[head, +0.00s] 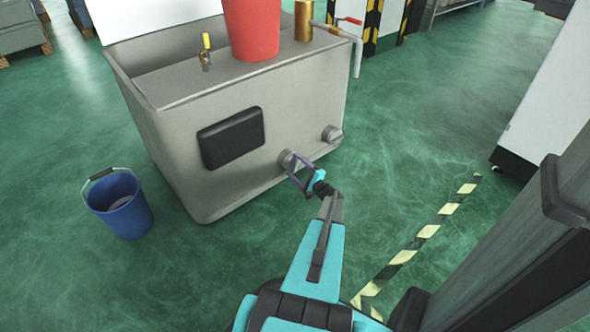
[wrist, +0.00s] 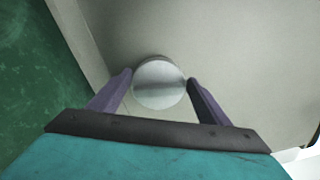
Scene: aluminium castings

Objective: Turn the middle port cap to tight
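A round silver port cap (head: 286,159) sits low on the front of a grey tank (head: 190,170). A second round cap (head: 332,135) sits to its right; which one counts as the middle cap is not clear from these views. My gripper (head: 292,166) is at the left of these two caps, its purple fingers spread either side of it. In the wrist view the cap (wrist: 160,84) shows between the fingertips of my gripper (wrist: 159,77), almost filling the gap. The fingers look open, with no clear grip on the cap. I cannot make out a mark on its face.
A black panel (head: 231,137) is on the tank front, left of the caps. A red container (head: 252,30) and a brass cylinder (head: 303,20) stand on top. A blue bucket (head: 120,205) stands on the floor at left. A white cabinet (head: 545,90) is at right.

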